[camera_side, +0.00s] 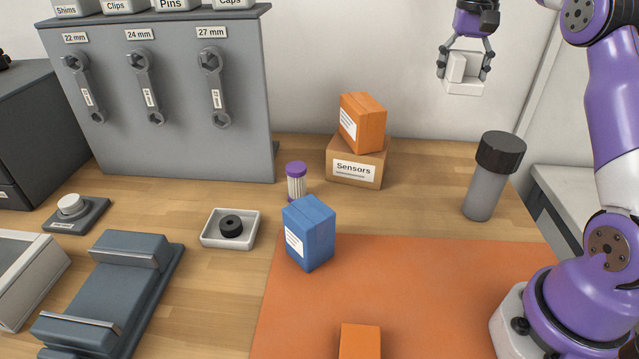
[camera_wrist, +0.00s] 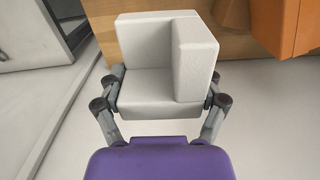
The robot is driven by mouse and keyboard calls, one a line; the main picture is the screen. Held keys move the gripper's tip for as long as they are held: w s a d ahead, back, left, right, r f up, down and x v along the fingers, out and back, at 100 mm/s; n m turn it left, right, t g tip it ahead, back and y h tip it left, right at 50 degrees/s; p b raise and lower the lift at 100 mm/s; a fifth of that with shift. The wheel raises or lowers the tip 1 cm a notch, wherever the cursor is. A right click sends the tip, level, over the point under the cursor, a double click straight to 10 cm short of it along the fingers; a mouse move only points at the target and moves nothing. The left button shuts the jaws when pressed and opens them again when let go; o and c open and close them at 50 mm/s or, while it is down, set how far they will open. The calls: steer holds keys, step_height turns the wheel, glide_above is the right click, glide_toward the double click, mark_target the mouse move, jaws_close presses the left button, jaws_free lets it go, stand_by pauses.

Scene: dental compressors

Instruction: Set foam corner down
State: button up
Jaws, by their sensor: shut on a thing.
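The foam corner (camera_side: 463,74) is a white block with raised walls. It also shows large in the wrist view (camera_wrist: 150,92). My gripper (camera_side: 464,68) is shut on it, with a finger on either side. In the side view it is held high in the air, at the upper right, well above the table and in front of the pale wall. Nothing touches it from below.
An orange box stands on a Sensors box (camera_side: 357,164). A grey cylinder with a black cap (camera_side: 490,175) stands at the right. A white tray (camera_side: 230,229) holds a black ring.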

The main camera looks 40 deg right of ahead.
steer(key=shift+r, duration=0.85)
steer(key=w+a, duration=0.3)
steer(key=a, duration=1.2)
steer(key=w+a, duration=0.3)
steer(key=a, duration=1.2)
steer(key=s+a, duration=0.9)
steer(key=a, duration=0.3)
steer(key=s+a, duration=0.8)
steer(key=a, duration=0.5)
glide_above(235, 305)
steer(key=shift+n, duration=0.3)
step_height(235, 305, down, 18)
steer(key=shift+s, duration=0.1)
steer(key=shift+f, duration=2.05)
steer(key=shift+f, duration=0.1)
